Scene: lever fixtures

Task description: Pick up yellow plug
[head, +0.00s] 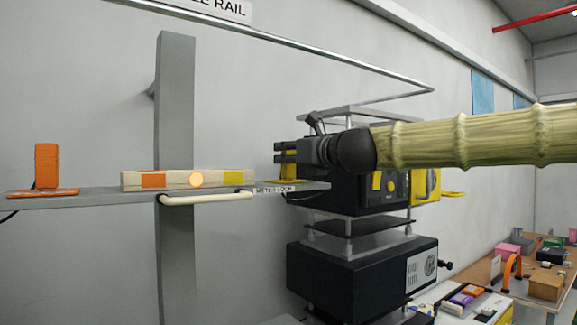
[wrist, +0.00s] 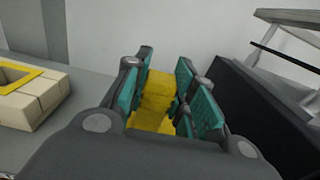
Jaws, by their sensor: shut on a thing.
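My gripper (head: 283,152) is at the right end of a grey shelf and points left in the head view. In the wrist view my gripper (wrist: 166,78) has its teal-padded fingers on both sides of the yellow plug (wrist: 155,98), shut on it. The plug looks like a stepped yellow block. In the head view only a little of the yellow plug (head: 290,152) shows between the dark fingers. I cannot tell whether it touches the shelf.
The grey shelf (head: 100,199) bears a cream block (head: 210,178) with orange and yellow patches, and an orange stand (head: 46,168) at left. Black equipment (head: 340,275) is stacked behind and below my gripper. A metal rail (head: 300,42) runs above. Cluttered tables stand at lower right.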

